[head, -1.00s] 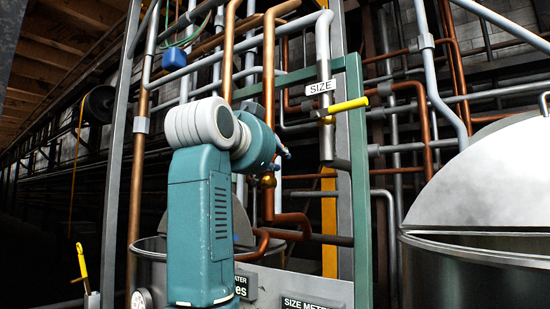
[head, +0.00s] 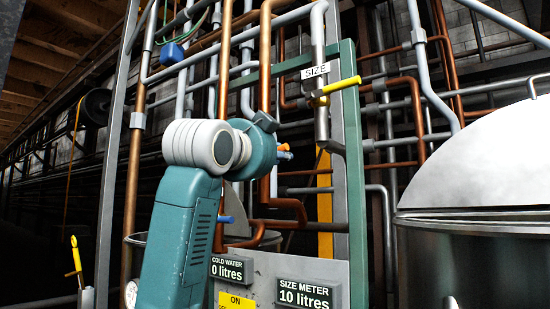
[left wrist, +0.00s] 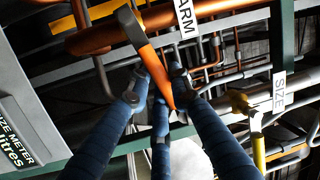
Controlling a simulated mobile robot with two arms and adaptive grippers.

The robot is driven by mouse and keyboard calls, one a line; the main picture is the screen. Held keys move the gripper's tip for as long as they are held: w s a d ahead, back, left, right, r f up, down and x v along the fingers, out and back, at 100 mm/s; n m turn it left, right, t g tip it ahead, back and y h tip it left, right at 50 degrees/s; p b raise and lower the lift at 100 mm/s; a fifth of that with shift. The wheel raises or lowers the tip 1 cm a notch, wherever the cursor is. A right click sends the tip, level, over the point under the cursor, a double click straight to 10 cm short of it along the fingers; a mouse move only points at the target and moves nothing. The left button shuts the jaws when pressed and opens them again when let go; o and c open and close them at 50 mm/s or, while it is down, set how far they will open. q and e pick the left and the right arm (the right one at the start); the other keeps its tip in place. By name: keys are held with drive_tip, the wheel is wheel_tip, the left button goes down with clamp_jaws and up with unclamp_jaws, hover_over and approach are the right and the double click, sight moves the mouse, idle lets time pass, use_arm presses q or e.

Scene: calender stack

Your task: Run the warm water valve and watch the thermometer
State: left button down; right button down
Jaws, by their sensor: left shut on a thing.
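An orange valve lever (left wrist: 147,58) runs down between the blue fingers of my left gripper (left wrist: 160,72) in the left wrist view, beneath a label reading "ARM", its start cut off. The gripper is shut on this lever. In the head view my arm hides most of the gripper; its tip (head: 286,155) and a bit of the orange lever (head: 283,147) show. A round white dial (head: 131,293), perhaps the thermometer, sits at the lower left, partly covered by my arm; its reading is too small to tell. My right gripper is in neither view.
A yellow lever (head: 335,87) marked SIZE sticks out at the upper right; a blue lever (head: 225,219) is lower. Displays read cold water 0 litres (head: 232,269) and size meter 10 litres (head: 306,294). Pipes surround my arm. A steel vat (head: 475,255) stands right.

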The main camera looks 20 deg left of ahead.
use_arm(q)
drive_tip(key=shift+f+m+t+h+b, duration=0.4)
drive_tip(key=shift+f+m, duration=0.6)
drive_tip(key=shift+m, duration=0.6)
drive_tip(key=shift+d+f, duration=0.15)
drive_tip(key=c, duration=1.5)
unclamp_jaws()
drive_tip(key=shift+c, duration=0.2)
drive_tip(key=shift+s, duration=0.1)
drive_tip(key=v, duration=1.2)
